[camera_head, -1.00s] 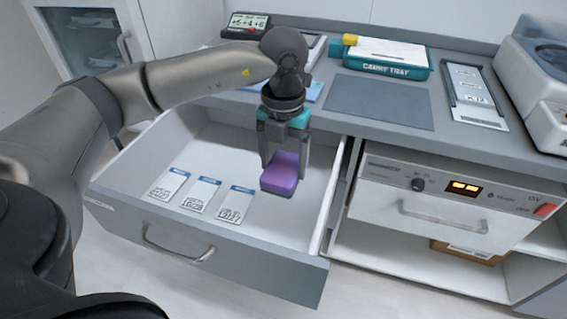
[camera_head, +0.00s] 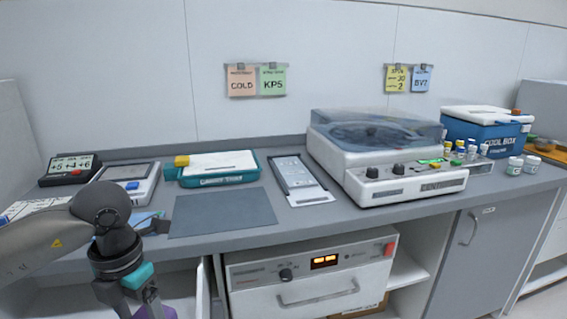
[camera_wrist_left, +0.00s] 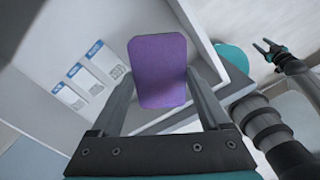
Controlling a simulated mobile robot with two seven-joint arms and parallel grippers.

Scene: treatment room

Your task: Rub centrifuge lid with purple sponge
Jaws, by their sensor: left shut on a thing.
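The purple sponge (camera_wrist_left: 158,70) is held between the two fingers of my left gripper (camera_wrist_left: 160,85), above the open drawer. In the head view, only a sliver of the sponge (camera_head: 169,313) shows at the bottom edge; my left gripper's fingertips are cut off there. The centrifuge (camera_head: 405,182) stands on the counter right of centre. Its translucent bluish lid (camera_head: 375,127) is down over the rotor, well to the right of the sponge and apart from it. My right gripper (camera_wrist_left: 269,46) shows at the upper right of the left wrist view, its fingers apart and empty.
The open drawer (camera_wrist_left: 50,45) holds white packets. On the counter are a teal carry tray (camera_head: 215,181), a grey mat (camera_head: 222,212) and a framed card (camera_head: 300,180), left of the centrifuge. A blue cool box (camera_head: 490,133) and small vials stand right of it.

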